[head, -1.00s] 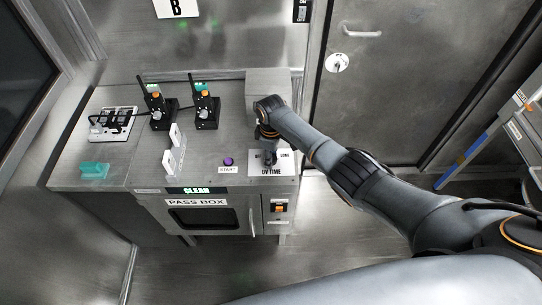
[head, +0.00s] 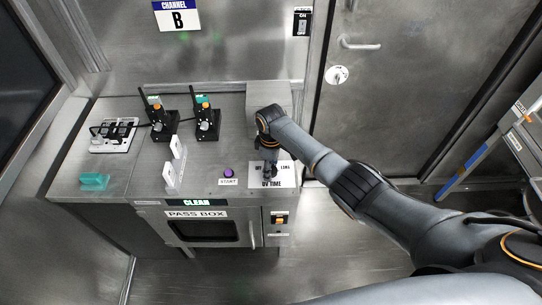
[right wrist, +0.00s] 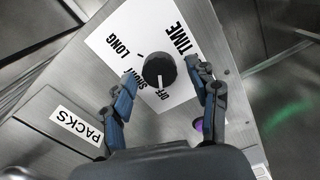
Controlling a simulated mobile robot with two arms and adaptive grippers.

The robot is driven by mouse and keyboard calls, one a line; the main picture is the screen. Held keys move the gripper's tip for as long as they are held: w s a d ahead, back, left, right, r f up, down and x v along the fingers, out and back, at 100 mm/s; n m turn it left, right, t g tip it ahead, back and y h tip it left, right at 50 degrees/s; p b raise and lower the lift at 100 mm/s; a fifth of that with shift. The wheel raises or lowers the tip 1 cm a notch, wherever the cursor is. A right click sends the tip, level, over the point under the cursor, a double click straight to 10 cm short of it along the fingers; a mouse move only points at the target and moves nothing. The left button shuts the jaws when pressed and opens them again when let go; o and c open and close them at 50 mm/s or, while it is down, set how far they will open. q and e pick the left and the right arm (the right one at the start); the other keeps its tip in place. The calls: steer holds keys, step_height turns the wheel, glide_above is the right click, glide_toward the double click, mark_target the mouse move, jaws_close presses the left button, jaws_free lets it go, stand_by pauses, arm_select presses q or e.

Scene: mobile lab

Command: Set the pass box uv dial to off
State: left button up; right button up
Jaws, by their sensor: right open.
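The UV dial (right wrist: 159,71) is a round black knob on a white plate (right wrist: 183,93) marked OFF, SHORT, LONG and TIME. Its pale pointer line appears to face the word OFF. My right gripper (right wrist: 161,73) is open, with one finger on each side of the knob; I cannot tell whether they touch it. In the head view my right gripper (head: 269,171) reaches down over the UV TIME plate (head: 287,175) and hides the dial. The pass box (head: 203,231) is below, with its window door closed. My left gripper is out of view.
A purple START button (head: 228,173) sits left of the plate. A grey box (head: 268,95) is behind my gripper.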

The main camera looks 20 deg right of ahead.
step_height(320, 180, up, 11)
stand_by(0.3)
stand_by(0.4)
